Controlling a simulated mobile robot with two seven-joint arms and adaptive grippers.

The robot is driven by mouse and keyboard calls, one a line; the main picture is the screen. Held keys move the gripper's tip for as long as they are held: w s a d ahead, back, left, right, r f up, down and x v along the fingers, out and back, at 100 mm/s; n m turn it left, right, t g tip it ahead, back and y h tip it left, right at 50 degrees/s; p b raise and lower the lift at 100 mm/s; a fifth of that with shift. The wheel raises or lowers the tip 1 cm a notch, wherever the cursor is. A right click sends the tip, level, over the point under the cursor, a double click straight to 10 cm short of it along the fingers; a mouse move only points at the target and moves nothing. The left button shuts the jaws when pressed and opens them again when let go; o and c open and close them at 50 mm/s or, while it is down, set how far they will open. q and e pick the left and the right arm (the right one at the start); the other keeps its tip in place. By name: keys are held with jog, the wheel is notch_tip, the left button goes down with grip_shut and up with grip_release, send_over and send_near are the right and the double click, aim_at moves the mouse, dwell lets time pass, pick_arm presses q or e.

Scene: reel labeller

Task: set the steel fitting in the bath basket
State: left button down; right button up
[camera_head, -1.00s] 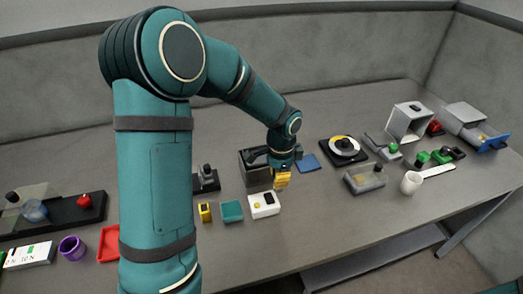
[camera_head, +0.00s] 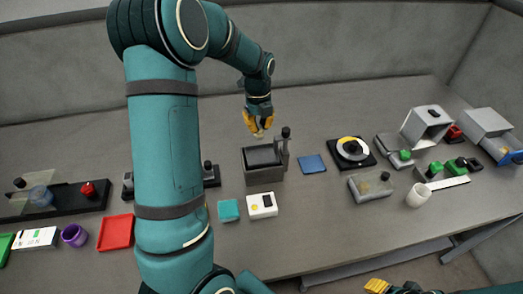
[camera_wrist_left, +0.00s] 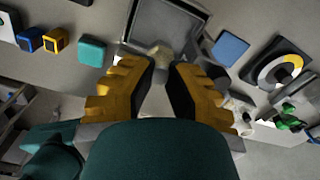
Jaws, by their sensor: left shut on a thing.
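My left gripper (camera_head: 258,123) is shut on the small pale steel fitting (camera_head: 260,134), which shows just below its yellow fingertips. In the left wrist view the fitting (camera_wrist_left: 160,53) sticks out past the fingertips (camera_wrist_left: 160,68). The grey open-topped bath (camera_head: 264,177) stands on the bench with a dark inside and an upright post with a black knob (camera_head: 285,132) at its right. The fitting is above the bath's far side, apart from it. I cannot make out the basket clearly. My right gripper (camera_head: 390,288) shows only partly at the bottom edge.
A teal block (camera_head: 228,210) and a white box (camera_head: 262,205) stand in front of the bath. A blue pad (camera_head: 312,164) and a round dial on a black plate (camera_head: 351,150) lie to its right. The bench behind is clear.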

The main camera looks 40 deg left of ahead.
aim_at(259, 126)
pick_arm(q)
notch_tip(259, 126, down, 9)
jog(key=shift+f, duration=0.1)
dwell(0.4)
jog(key=shift+f+b, duration=0.1)
jog(key=shift+b, duration=0.25)
jog(key=c, duration=1)
grip_release()
jog(key=shift+r, duration=0.4)
notch_tip(259, 126, up, 12)
jog(key=shift+a+f+p, duration=0.1)
jog(key=shift+f+p, duration=0.05)
jog(key=shift+p, duration=0.4)
